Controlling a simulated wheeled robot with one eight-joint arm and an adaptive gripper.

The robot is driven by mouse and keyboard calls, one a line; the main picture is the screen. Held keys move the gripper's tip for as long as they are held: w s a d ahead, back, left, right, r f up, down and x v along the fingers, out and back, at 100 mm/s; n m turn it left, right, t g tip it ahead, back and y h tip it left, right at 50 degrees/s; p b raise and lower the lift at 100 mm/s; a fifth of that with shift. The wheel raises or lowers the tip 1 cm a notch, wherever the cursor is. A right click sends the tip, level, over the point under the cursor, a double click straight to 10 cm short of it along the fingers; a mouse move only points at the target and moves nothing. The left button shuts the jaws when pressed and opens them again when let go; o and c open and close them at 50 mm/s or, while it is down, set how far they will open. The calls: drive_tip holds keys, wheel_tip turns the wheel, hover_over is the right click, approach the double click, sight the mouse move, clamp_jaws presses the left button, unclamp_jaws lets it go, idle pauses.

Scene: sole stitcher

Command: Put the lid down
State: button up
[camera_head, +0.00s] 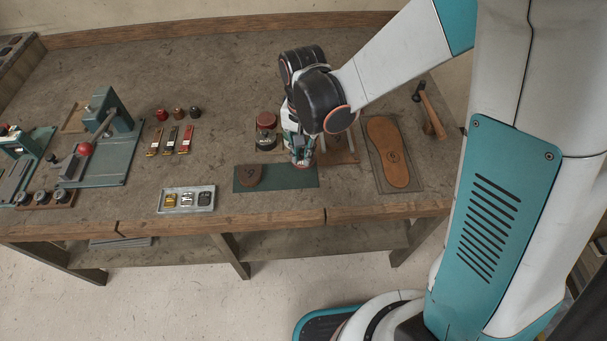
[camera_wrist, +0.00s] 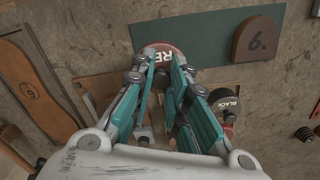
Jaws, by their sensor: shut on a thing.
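My gripper (camera_wrist: 160,62) is shut on a round reddish-brown lid (camera_wrist: 162,50) with white letters, of which "RE" shows. The fingers hide part of the lid. In the head view my gripper (camera_head: 301,155) points down with the lid (camera_head: 303,164) under it, at the right end of the dark green mat (camera_head: 290,179). I cannot tell whether the lid touches the surface below.
A brown heel piece marked 6 (camera_head: 251,175) lies on the mat's left part. A jar labelled BLACK (camera_wrist: 226,101) stands close behind to the left in the head view. A sole (camera_head: 388,150) lies on a board at right. A metal tray (camera_head: 187,199) sits front left.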

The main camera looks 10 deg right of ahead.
sight(303, 175)
drive_tip(key=shift+f+b, duration=2.05)
drive_tip(key=shift+f, duration=1.55)
drive_tip(key=shift+f, duration=0.2)
drive_tip(key=o, duration=0.7)
drive_tip(key=shift+o, duration=0.2)
drive_tip(key=shift+r, duration=0.1)
wheel_tip(303, 175, up, 12)
drive_tip(key=p, duration=0.4)
drive_tip(key=shift+r, duration=0.15)
